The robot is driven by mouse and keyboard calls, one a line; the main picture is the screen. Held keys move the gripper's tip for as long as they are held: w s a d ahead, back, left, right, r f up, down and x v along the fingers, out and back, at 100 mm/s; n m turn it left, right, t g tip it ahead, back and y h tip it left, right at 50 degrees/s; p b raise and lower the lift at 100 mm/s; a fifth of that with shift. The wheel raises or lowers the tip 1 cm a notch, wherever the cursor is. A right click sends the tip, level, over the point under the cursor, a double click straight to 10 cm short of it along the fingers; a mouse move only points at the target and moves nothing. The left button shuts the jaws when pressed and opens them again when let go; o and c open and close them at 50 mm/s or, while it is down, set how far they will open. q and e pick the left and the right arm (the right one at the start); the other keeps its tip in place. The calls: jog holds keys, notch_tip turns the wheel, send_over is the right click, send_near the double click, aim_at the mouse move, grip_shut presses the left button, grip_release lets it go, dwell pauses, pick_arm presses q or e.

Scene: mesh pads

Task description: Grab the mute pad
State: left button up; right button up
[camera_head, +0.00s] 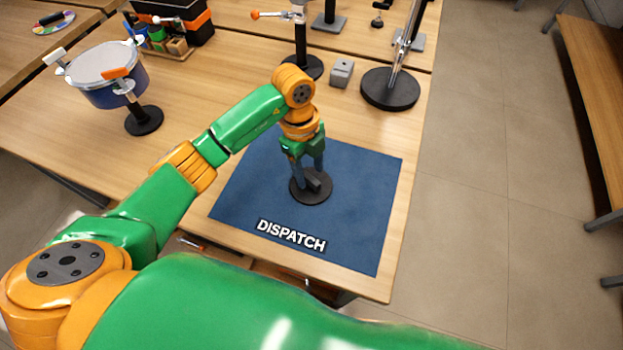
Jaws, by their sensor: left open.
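A dark round pad (316,196) with a raised grey block on top, which I take to be the mute pad, lies on the blue mat marked DISPATCH (350,225). My left gripper (308,176) points down right over it. Its two fingers are apart, with the tips close to the raised block. I cannot tell whether they touch it. The gripper hides the pad's far edge. My right gripper is not in view.
A drum on a stand (110,85) is at the left. A small grey box (342,73) and a round stand base (388,92) stand beyond the mat. The mat's right and near parts are clear, close to the table's edge.

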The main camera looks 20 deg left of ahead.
pick_arm(q)
jog(key=shift+f, duration=0.9)
grip_shut()
jog(key=shift+r, duration=0.1)
